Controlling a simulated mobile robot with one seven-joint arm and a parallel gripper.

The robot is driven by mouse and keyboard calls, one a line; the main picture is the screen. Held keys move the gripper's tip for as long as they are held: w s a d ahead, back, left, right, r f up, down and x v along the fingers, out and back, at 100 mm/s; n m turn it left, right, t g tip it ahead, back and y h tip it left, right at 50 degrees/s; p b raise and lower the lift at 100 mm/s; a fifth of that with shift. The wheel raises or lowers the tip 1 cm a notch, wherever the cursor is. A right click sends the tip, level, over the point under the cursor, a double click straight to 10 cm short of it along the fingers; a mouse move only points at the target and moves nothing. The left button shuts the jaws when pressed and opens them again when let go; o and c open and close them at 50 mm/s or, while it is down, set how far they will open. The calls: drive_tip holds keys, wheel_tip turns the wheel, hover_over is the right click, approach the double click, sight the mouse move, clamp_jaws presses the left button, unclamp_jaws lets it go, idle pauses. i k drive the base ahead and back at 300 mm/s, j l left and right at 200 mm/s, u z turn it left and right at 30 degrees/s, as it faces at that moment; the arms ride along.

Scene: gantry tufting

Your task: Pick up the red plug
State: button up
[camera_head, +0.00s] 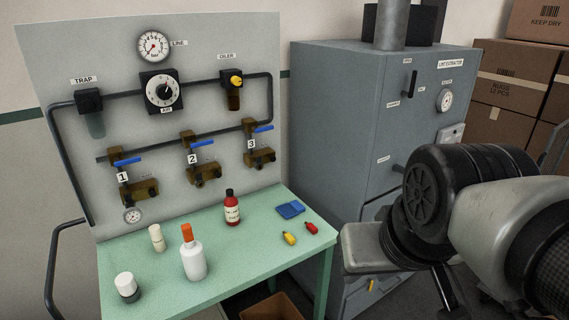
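The red plug (311,228) is a small red piece with a dark end, lying on the green table top (255,258) near its right edge. A similar yellow plug (289,238) lies just to its left and nearer to me. My arm fills the right side of the view, in front of the grey cabinet. It is well to the right of the red plug and apart from it. I cannot make out my gripper's fingertips clearly among the dark parts at the arm's end, so its opening does not show. Nothing covers the red plug.
A red bottle (232,207), blue pad (290,209), orange-capped white bottle (192,254), cream bottle (157,238) and white-lidded jar (126,287) stand or lie on the table. The valve panel (210,60) rises behind. A grey cabinet (345,110) stands right; an open box (270,307) is below.

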sight(312, 229)
drive_tip(key=i+l+u, duration=0.1)
drive_tip(key=u, duration=0.3)
drive_tip(key=i+l+u, duration=0.15)
drive_tip(key=u, duration=0.25)
drive_tip(key=l+u, duration=0.2)
drive_tip(key=u, duration=0.2)
drive_tip(key=i+l+u, duration=0.1)
drive_tip(key=l, duration=0.3)
drive_tip(key=i+l, duration=0.1)
drive_tip(key=l, duration=0.25)
drive_tip(key=i+l+u, duration=0.15)
drive_tip(key=l, duration=0.25)
drive_tip(key=l+u, duration=0.1)
drive_tip(key=l, duration=0.3)
drive_tip(key=i, duration=0.05)
